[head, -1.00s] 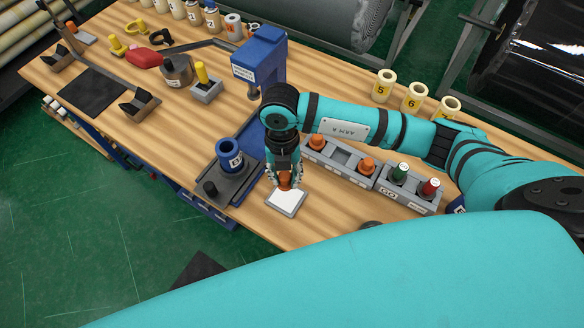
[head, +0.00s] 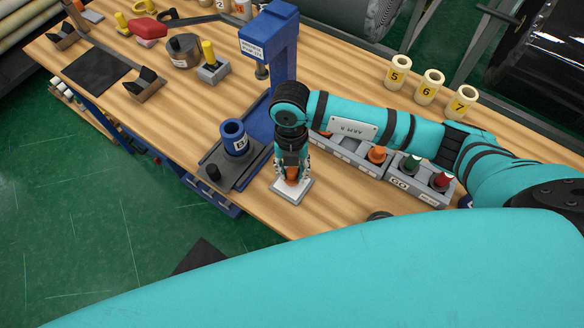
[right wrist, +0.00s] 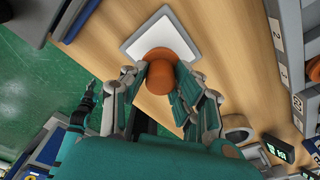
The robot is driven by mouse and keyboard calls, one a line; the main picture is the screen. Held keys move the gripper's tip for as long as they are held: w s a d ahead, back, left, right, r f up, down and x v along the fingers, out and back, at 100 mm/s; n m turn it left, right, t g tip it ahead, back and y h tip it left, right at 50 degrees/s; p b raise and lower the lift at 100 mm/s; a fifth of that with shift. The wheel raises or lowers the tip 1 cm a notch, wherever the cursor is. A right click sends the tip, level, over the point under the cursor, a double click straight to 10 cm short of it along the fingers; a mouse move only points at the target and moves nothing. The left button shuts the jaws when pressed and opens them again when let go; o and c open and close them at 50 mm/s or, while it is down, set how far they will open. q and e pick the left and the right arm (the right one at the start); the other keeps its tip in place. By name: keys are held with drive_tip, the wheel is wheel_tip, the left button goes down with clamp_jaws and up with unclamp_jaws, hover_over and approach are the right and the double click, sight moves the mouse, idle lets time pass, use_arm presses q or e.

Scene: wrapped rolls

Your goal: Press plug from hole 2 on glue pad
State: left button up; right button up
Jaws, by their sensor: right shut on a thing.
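My right gripper (head: 291,174) is over the white glue pad (head: 284,190) near the table's front edge. It is shut on an orange plug (head: 292,180). In the right wrist view the plug (right wrist: 162,80) sits between the fingertips of the gripper (right wrist: 160,82), its far end overlapping the near edge of the pad (right wrist: 142,38). I cannot tell whether the plug touches the pad. The grey plug rack (head: 351,160) stands right of the gripper, with another orange plug (head: 377,154) in it. Part of the rack is hidden behind my arm.
A blue press (head: 272,45) stands behind the pad. A blue cylinder (head: 235,138) sits on a dark fixture left of the pad. Cream rolls (head: 431,86) stand at the back.

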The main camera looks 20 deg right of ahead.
sight(292, 173)
idle(0.3)
drive_tip(key=shift+f+b, duration=0.5)
drive_tip(key=shift+f, duration=0.1)
idle(1.3)
drive_tip(key=shift+r, duration=0.1)
drive_tip(key=shift+r+p, duration=2.6)
drive_tip(key=shift+r, duration=0.95)
